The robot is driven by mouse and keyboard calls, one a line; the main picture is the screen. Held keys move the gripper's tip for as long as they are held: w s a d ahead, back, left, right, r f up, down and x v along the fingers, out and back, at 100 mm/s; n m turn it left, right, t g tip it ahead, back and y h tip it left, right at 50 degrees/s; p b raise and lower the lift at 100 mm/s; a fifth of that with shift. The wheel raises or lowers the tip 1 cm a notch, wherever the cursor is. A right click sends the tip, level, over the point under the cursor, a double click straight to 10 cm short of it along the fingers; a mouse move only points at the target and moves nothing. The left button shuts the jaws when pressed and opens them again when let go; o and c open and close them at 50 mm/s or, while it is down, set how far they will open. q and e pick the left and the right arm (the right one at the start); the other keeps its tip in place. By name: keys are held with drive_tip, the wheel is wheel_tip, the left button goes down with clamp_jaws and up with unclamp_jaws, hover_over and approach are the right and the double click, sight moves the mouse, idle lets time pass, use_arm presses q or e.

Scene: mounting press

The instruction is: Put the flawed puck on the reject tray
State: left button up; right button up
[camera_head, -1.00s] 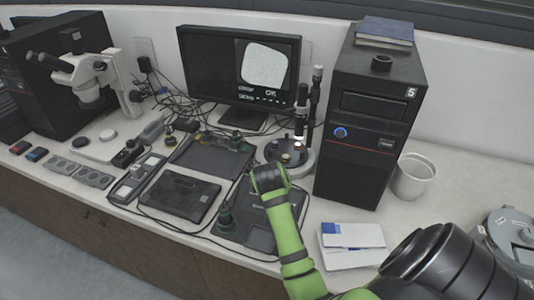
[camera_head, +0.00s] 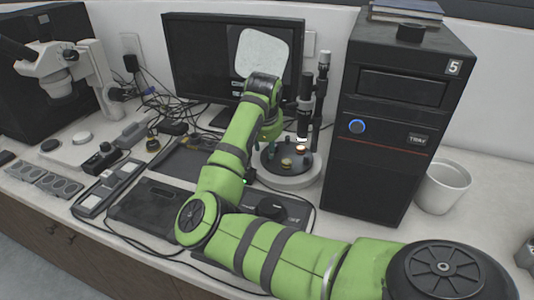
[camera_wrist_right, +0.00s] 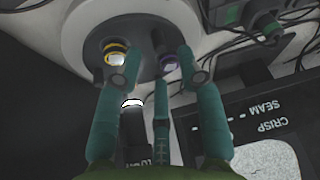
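The right gripper (camera_wrist_right: 158,72) has its teal fingers spread and empty; in the head view my wrist largely hides them. It is over a dark round stage (camera_head: 296,175) under a scope. A yellow-ringed puck (camera_wrist_right: 115,54) sits ahead of the left finger. A dark puck (camera_wrist_right: 168,63) is near the middle and right fingertips, with no clear contact. In the head view, a gold puck (camera_head: 287,163) and a paler puck (camera_head: 302,149) show on the stage. I cannot tell which puck is flawed or which tray is for rejects. The left gripper is not in view.
A dark tray (camera_head: 181,165) lies left of the stage, partly behind my arm. A monitor (camera_head: 205,60) stands behind. A black tower (camera_head: 385,150) stands close right of the stage, with a white bin (camera_head: 442,187) beyond. Cables and a microscope (camera_head: 60,65) are at left.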

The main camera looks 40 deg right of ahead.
sight(267, 156)
drive_tip(key=shift+x, duration=2.35)
drive_tip(key=shift+r, duration=0.1)
clamp_jaws()
drive_tip(key=shift+d+p, duration=0.15)
drive_tip(key=shift+p, duration=0.15)
